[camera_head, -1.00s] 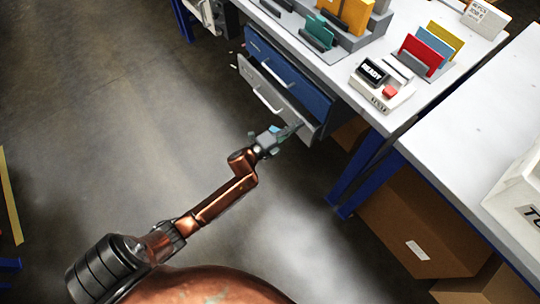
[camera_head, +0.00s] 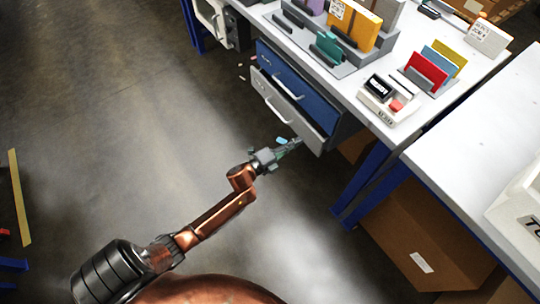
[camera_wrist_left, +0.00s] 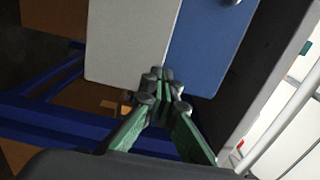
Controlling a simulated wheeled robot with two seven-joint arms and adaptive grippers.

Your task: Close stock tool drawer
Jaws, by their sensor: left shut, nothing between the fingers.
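Under the workbench is a drawer unit with a blue upper drawer front (camera_head: 306,88) and a light grey lower drawer front (camera_head: 297,122), each with a bar handle. The grey front appears to stand out a little from the blue one; how far is hard to tell. My left gripper (camera_head: 294,146) is shut and empty, close to the grey front's lower right end. In the left wrist view its green fingertips (camera_wrist_left: 160,76) overlap the grey front (camera_wrist_left: 130,40) near its edge with the blue front (camera_wrist_left: 208,50). I cannot tell whether they touch. My right gripper is out of view.
The white bench top (camera_head: 345,85) above holds card racks and a small device with a dark display (camera_head: 388,95). Blue bench legs (camera_head: 370,185) and a cardboard box (camera_head: 425,240) stand right of the drawers. Open floor (camera_head: 120,130) lies to the left.

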